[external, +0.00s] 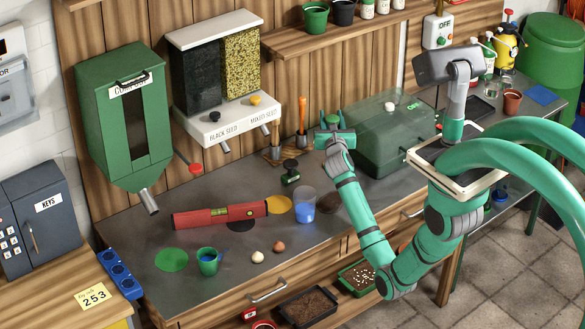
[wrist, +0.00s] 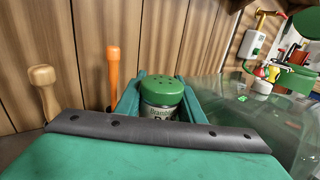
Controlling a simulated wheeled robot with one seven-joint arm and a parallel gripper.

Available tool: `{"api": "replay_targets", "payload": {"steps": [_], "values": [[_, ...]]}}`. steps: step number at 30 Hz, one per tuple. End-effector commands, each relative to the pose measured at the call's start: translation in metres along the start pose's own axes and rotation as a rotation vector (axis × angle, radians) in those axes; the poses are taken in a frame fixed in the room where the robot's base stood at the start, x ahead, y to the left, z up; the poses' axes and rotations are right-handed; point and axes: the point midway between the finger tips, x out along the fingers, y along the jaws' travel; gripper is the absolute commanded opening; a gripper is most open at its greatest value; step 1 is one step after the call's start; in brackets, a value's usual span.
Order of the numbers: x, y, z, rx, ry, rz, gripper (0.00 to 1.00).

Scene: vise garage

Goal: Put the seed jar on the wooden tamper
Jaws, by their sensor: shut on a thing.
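A jar with a green, perforated lid (wrist: 162,90) stands upright between the fingers of my gripper (wrist: 160,105) in the wrist view. Its label is partly hidden, so I cannot read whether it says seed. My gripper (external: 334,135) is shut on the jar, above the back of the bench in the external view, left of the clear green box. A pale wooden handle with a rounded knob (wrist: 43,76), which looks like the wooden tamper, stands at the far left in the wrist view. Its lower part is hidden behind my gripper's body.
An orange-handled tool (wrist: 113,70) stands between the wooden handle and the jar. The clear green box (external: 388,140) is close on the right. A black-and-green stamp (external: 290,173), a blue-filled cup (external: 304,203) and a red level (external: 215,215) lie in front. Seed dispensers (external: 222,70) hang behind.

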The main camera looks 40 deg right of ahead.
Motion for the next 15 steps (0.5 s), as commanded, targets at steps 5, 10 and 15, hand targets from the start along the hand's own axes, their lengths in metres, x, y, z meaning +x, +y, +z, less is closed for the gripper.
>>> {"api": "replay_targets", "payload": {"steps": [5,10,15], "values": [[-0.001,0.000,-0.026,-0.003,0.004,0.000,0.13],[-0.001,0.000,-0.030,0.000,0.000,0.001,0.13],[-0.001,0.000,-0.031,-0.001,0.001,0.000,0.13]]}}
